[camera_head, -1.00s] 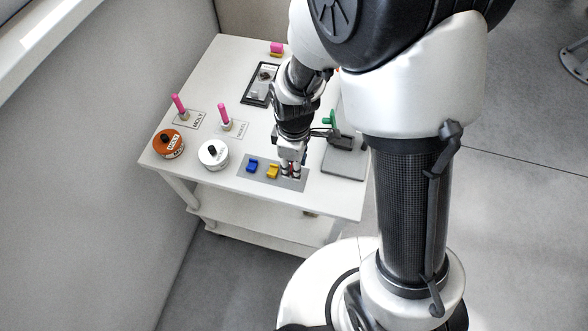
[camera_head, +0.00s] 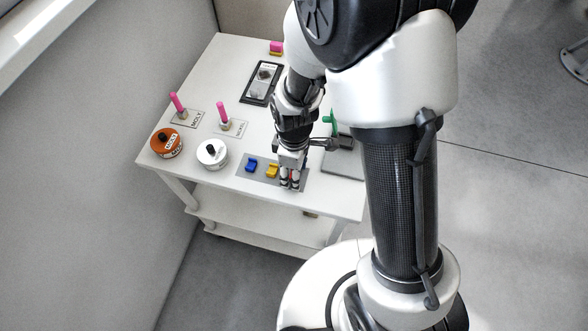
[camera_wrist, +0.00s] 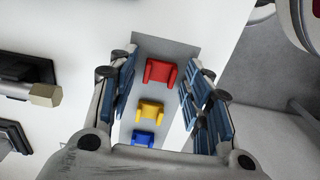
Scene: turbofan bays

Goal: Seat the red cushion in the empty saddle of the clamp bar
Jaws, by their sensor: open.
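The red cushion (camera_wrist: 161,72) sits on a grey strip (camera_wrist: 185,50), with a yellow cushion (camera_wrist: 150,111) and a blue cushion (camera_wrist: 144,138) in line with it. My gripper (camera_wrist: 163,82) is open, and the red cushion shows between its blue-padded fingers. I see no finger touching it. In the head view my gripper (camera_head: 289,184) points down over the right end of the strip and hides the red cushion. A grey stand with a green part (camera_head: 331,122) is partly behind my arm; I cannot tell whether it bears the clamp bar, and no empty saddle is clear.
An orange tin (camera_head: 166,144) and a white tin (camera_head: 212,153) stand left of the strip. Two pink-handled tools (camera_head: 223,113) stand behind them. A black-framed tray (camera_head: 262,82) and a pink-and-yellow block (camera_head: 276,48) lie farther back. The white table's (camera_head: 225,60) front edge is near the strip.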

